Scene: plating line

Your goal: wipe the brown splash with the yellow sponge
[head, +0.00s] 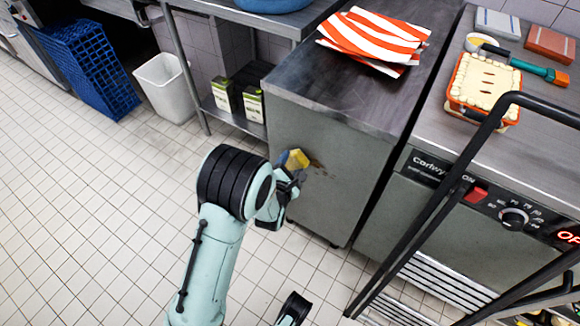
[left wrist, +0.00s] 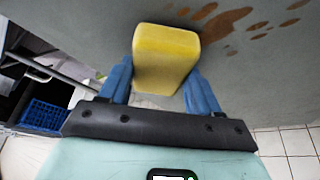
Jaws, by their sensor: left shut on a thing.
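The yellow sponge (left wrist: 166,58) is held between the blue fingers of my left gripper (left wrist: 160,82), which is shut on it. In the head view the sponge (head: 297,159) shows at the tip of my left gripper (head: 291,172), close to the side panel of a grey metal cabinet (head: 330,205). The brown splash (left wrist: 228,24) is a main smear with several smaller spots on that panel, beside and beyond the sponge. In the head view the splash (head: 319,168) is partly hidden by the gripper. Whether the sponge touches the panel is hard to tell. A dark gripper tip (head: 293,308) shows at the bottom edge.
Striped orange and white cloths (head: 375,38) lie on the cabinet top. A black rail (head: 455,190) stands at the right before a control panel. A white bin (head: 166,88) and blue crates (head: 88,70) stand at the left. The tiled floor at left is clear.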

